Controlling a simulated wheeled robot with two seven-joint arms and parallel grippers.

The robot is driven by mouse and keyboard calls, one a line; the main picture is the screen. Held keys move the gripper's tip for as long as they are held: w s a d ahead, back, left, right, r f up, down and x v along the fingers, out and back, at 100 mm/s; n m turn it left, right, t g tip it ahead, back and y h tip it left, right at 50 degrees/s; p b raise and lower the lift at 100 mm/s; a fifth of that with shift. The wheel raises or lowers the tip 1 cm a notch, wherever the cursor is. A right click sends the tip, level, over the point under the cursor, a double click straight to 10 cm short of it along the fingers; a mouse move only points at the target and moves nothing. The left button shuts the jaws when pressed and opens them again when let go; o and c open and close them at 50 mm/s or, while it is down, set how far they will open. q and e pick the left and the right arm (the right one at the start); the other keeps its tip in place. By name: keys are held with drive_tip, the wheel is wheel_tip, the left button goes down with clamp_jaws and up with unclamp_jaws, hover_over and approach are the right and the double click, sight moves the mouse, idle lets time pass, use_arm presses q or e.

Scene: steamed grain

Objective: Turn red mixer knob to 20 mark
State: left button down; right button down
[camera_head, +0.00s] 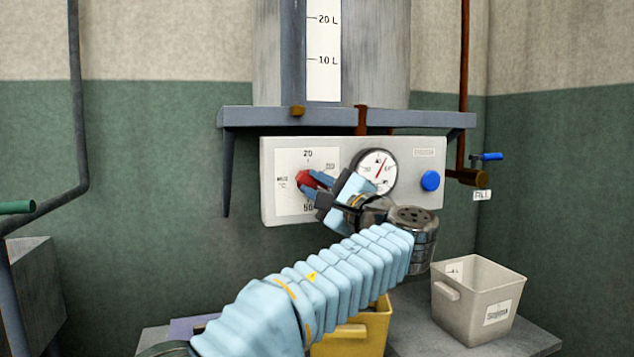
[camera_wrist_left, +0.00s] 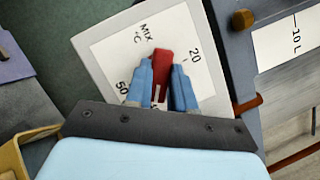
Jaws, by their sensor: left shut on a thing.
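The red mixer knob (camera_head: 305,179) sits on a white dial plate (camera_head: 288,203) at the left of a pale control panel. My left gripper (camera_head: 314,182) is shut on the knob, coming from the lower right. In the left wrist view the red knob (camera_wrist_left: 163,62) shows between the two blue fingers (camera_wrist_left: 162,88). The 20 mark (camera_head: 308,153) is at the top of the dial and a 50 at the bottom. A small white mark shows between the fingers in the wrist view; I cannot tell which number the knob points at. My right gripper is not in view.
A round gauge (camera_head: 377,171) and a blue button (camera_head: 430,181) are on the panel beside my wrist. A shelf (camera_head: 340,118) with a tank (camera_head: 375,55) is above. A white bin (camera_head: 477,300) and a yellow bin (camera_head: 375,330) stand below. A blue-handled valve (camera_head: 487,157) is at right.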

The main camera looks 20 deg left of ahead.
use_arm(q)
drive_tip(key=n, duration=0.2)
drive_tip(key=n+g+p, duration=0.1)
drive_tip(key=n, duration=0.1)
drive_tip(key=shift+d+r+g, duration=0.1)
drive_tip(key=shift+r+g, duration=0.05)
drive_tip(key=shift+g, duration=0.15)
drive_tip(key=n+g+h+p, duration=0.1)
drive_tip(key=n, duration=0.2)
drive_tip(key=shift+n, duration=0.3)
drive_tip(key=shift+n+h+p, duration=0.55)
drive_tip(key=shift+n+h, duration=0.15)
drive_tip(key=shift+n, duration=0.4)
drive_tip(key=shift+n+h, duration=0.5)
drive_tip(key=shift+n, duration=0.6)
drive_tip(key=shift+n+h, duration=0.6)
drive_tip(key=shift+n, duration=0.4)
drive_tip(key=shift+n+h+b, duration=0.45)
drive_tip(key=shift+n+h, duration=0.15)
drive_tip(key=shift+n, duration=0.4)
drive_tip(key=shift+n+t+h+b, duration=0.4)
drive_tip(key=shift+n+h+b, duration=0.35)
drive_tip(key=shift+n, duration=0.45)
drive_tip(key=shift+s+n+t+h+b, duration=0.1)
drive_tip(key=shift+n+t+h+b, duration=0.3)
drive_tip(key=shift+n+h+b, duration=0.45)
drive_tip(key=shift+n, duration=0.25)
